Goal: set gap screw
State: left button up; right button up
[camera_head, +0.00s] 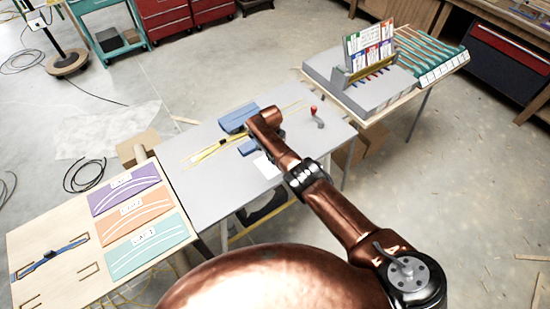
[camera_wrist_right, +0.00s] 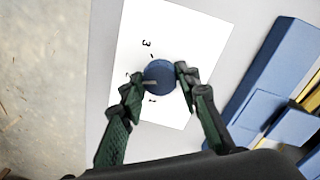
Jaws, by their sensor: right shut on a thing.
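In the right wrist view a round blue knob (camera_wrist_right: 158,72) with a pale slot or pointer sits over a white numbered sheet (camera_wrist_right: 185,30); a 3 and a 1 are readable. My right gripper (camera_wrist_right: 161,84) has its dark green fingers on either side of the knob, shut on it. In the head view the white sheet (camera_head: 266,166) lies on the grey bench top beside a blue fixture (camera_head: 238,116). My bronze right arm covers the knob and the right fingertips there. My left gripper is not in view.
A red-handled lever (camera_head: 316,117) stands on the grey table (camera_head: 220,185), right of the fixture. A wooden board with purple, orange and teal panels (camera_head: 150,258) is at left. A grey rack (camera_head: 372,92) with colored cards stands at the back right.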

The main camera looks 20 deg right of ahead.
jog(key=o, duration=1.2)
jog(key=shift+c, duration=0.2)
jog(key=shift+r, duration=0.1)
notch_tip(320, 180, up, 12)
jog(key=shift+w+a, duration=0.3)
jog(key=shift+a, duration=0.1)
